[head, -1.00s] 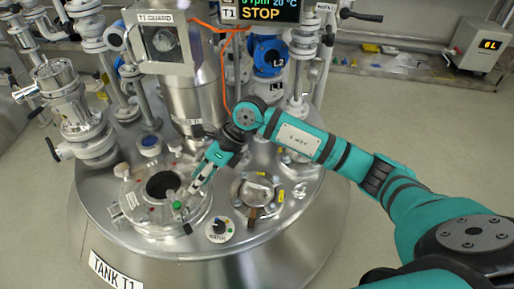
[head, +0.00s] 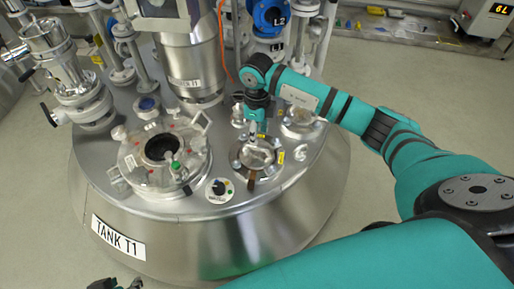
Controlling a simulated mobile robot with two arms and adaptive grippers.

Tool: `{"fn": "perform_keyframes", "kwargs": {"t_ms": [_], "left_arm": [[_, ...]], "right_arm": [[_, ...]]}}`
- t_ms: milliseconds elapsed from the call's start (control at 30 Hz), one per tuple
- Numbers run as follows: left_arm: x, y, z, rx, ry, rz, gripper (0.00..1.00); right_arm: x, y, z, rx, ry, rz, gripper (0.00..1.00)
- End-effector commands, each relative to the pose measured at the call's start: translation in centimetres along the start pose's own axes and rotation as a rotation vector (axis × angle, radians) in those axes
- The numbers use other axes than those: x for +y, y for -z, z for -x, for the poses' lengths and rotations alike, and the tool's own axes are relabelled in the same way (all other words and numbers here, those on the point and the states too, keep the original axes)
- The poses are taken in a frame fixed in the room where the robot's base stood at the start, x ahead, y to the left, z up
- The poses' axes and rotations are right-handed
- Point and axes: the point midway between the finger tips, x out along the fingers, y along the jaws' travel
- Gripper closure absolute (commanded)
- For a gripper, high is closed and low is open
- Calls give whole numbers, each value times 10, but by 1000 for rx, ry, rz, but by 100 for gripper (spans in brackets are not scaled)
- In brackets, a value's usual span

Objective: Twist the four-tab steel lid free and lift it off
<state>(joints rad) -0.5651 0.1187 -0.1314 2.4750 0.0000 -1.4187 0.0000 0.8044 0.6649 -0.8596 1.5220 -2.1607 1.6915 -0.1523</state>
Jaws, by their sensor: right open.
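The round steel lid (head: 262,157) sits on the tank top, right of the large open hatch, with small tabs or knobs around its rim. A brown piece projects from its front side. My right gripper (head: 257,132) points down at the lid's back edge, its jaws open. I cannot tell whether the fingertips touch the lid. A dark piece at the bottom left edge looks like the tip of my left gripper (head: 115,285); most of it is cut off and its jaws cannot be read.
A dial (head: 219,190) is at the lid's front left. A steel column (head: 190,65) and the blue L2 valve (head: 270,15) rise behind. Another round fitting (head: 301,122) lies behind right.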

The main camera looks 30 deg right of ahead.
Motion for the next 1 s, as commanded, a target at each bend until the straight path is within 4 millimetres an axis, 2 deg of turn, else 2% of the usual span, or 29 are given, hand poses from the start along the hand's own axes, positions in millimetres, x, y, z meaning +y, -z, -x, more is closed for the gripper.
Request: {"fn": "perform_keyframes", "kwargs": {"t_ms": [100, 300, 500, 667, 933, 1000], "left_arm": [[3, 23, -6, 112, -6, -4, 60], [8, 60, -6, 291, -16, -8, 60], [11, 85, -1, 415, -23, -10, 60], [12, 94, 2, 457, -25, -10, 60], [12, 95, 2, 462, -25, -10, 60], [12, 95, 2, 462, -25, -10, 60]], "right_arm": [[1, 0, -24, 1, -2, 0, 59], [1, 0, -55, 0, -2, 0, 59], [0, -1, -73, -2, -1, 0, 59], [0, 0, -79, -1, -1, 0, 59], [0, 0, -79, -1, 0, 1, 59], [0, 0, -79, -1, 0, 1, 68]]}}
